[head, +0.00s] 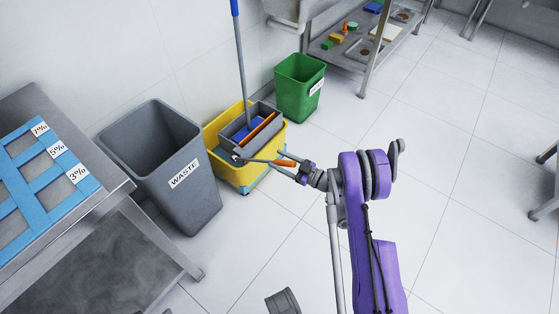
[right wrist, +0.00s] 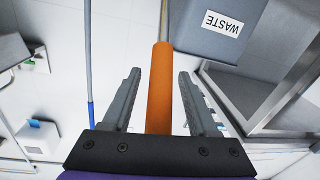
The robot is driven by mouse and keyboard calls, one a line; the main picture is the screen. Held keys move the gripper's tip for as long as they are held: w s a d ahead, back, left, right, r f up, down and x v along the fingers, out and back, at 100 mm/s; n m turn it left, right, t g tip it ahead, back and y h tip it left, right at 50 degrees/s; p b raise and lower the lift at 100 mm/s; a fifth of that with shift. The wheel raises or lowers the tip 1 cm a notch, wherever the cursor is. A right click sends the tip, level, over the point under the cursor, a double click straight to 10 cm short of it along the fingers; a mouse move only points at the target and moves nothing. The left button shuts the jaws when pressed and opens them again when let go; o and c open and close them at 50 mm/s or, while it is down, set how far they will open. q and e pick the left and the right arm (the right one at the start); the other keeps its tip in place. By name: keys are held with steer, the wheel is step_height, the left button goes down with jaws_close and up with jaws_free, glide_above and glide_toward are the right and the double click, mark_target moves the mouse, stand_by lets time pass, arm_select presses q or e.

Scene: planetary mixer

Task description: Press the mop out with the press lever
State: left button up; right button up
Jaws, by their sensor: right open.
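The yellow bucket (head: 213,137) stands on the floor with a grey press (head: 266,108) on top. The mop (head: 241,65) stands upright in the press; its head is mostly hidden. The press lever (head: 256,160) points out to the right of the bucket and ends in an orange grip (head: 284,162). My right gripper (head: 290,167) is at that grip. In the right wrist view the orange grip (right wrist: 159,95) lies between the two open fingers, with gaps at both sides. My left gripper is not in view.
A grey WASTE bin (head: 190,205) stands left of the bucket, and a green bin (head: 299,85) stands behind it. A steel table (head: 120,180) with a blue rack is at the left. A shelf unit (head: 366,75) is at the back.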

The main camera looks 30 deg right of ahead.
steer(key=shift+w, duration=0.1)
jaws_close()
stand_by(0.3)
stand_by(1.1)
